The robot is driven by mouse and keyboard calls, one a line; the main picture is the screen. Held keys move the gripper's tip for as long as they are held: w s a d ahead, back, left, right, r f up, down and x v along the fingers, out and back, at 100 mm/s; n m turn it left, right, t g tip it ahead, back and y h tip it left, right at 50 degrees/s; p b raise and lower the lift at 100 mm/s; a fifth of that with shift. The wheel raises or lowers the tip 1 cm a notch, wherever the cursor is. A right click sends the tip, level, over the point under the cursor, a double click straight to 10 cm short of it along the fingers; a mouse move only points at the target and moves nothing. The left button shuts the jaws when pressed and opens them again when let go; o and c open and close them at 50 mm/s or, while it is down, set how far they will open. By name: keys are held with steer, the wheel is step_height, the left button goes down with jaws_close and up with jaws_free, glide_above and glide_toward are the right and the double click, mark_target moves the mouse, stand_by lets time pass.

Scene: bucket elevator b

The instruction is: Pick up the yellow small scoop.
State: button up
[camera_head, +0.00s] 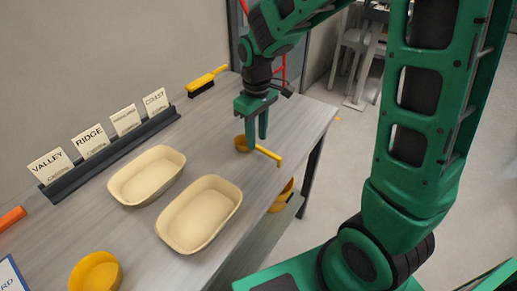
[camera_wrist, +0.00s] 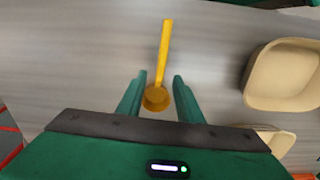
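The yellow small scoop (camera_head: 265,153) lies on the grey table towards its far right end, with its handle pointing to the right in the head view. My gripper (camera_head: 257,145) is over the scoop's bowl, fingers pointing down. In the wrist view the scoop (camera_wrist: 164,60) has its bowl low between the two fingers and its handle running up the picture. My gripper (camera_wrist: 158,78) is open, with a gap on both sides of the scoop. I cannot tell how high the fingertips are above the table.
Two cream trays (camera_head: 148,176) (camera_head: 230,192) stand on the table (camera_head: 62,236). A yellow round container (camera_head: 95,272) is at the front. A dark rack (camera_head: 110,153) with name cards and a yellow brush (camera_head: 207,80) lie along the wall. Another yellow item (camera_head: 283,197) is below the table edge.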

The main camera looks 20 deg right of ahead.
mark_target(257, 145)
step_height(257, 145, down, 4)
steer(key=shift+d+f, duration=0.1)
steer(key=shift+f, duration=0.1)
jaws_close()
steer(key=shift+r, duration=0.1)
steer(key=shift+r, duration=0.4)
steer(key=r, duration=0.2)
steer(key=a+r, duration=0.1)
steer(key=shift+s+r, duration=0.1)
steer(key=shift+r, duration=0.3)
steer(key=s+a+r, duration=0.2)
steer(key=a+r, duration=0.4)
steer(key=a, duration=0.4)
steer(key=shift+s+a+r, duration=0.15)
steer(key=shift+s, duration=0.25)
